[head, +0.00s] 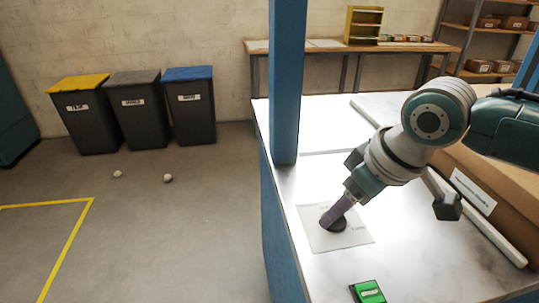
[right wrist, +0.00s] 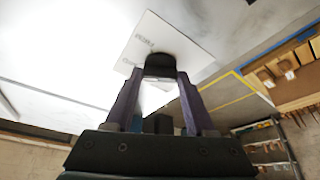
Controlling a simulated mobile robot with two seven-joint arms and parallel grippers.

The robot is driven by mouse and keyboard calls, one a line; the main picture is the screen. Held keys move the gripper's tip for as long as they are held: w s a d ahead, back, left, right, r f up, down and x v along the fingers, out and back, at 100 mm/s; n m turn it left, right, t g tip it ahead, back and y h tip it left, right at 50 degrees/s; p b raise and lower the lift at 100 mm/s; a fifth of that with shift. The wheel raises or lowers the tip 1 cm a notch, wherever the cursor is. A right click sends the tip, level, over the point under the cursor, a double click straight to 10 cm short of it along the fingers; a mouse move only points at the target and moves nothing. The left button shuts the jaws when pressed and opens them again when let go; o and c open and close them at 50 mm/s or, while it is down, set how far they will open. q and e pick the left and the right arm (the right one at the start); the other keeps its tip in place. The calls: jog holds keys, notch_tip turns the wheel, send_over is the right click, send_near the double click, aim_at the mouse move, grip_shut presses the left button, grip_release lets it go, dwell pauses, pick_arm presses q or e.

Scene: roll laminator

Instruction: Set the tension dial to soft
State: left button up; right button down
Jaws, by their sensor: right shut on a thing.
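The tension dial (head: 333,222) is a dark round knob on a pale label plate (head: 352,240) on the machine's white top. Small lettering on the plate is too small to read in the head view. My right gripper (head: 336,218) comes down on the dial at a slant and is shut on it. In the right wrist view the dial (right wrist: 160,64) sits between the two purple fingertips (right wrist: 160,76), with the plate (right wrist: 180,42) behind it. The dial's pointer cannot be made out. My left gripper is not in view.
A blue post (head: 288,85) rises from the machine's left edge. A green switch (head: 368,291) lies at the front of the top. A long pale bar (head: 475,217) and a brown labelled box face (head: 485,180) are on the right. Three bins (head: 137,112) stand far left.

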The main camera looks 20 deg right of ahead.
jog(key=shift+n, duration=0.5)
jog(key=shift+w+d+n+y, duration=0.1)
jog(key=shift+n+y, duration=0.3)
jog(key=shift+n, duration=0.2)
jog(key=n+y+b, duration=0.1)
jog(key=n, duration=0.1)
jog(key=shift+w+d+f+n+g, duration=0.1)
jog(key=shift+n+g, duration=0.2)
jog(key=n+g+y+b, duration=0.1)
jog(key=n+b, duration=0.2)
jog(key=n, duration=0.1)
jog(key=shift+w+f, duration=0.1)
jog(key=n+g+b, duration=0.1)
jog(key=n+b, duration=0.1)
jog(key=shift+w+d+n, duration=0.1)
jog(key=shift+n, duration=0.2)
jog(key=shift+n+g+b, duration=0.3)
jog(key=shift+b, duration=0.1)
jog(key=shift+r, duration=0.2)
jog(key=shift+c, duration=1.2)
grip_release()
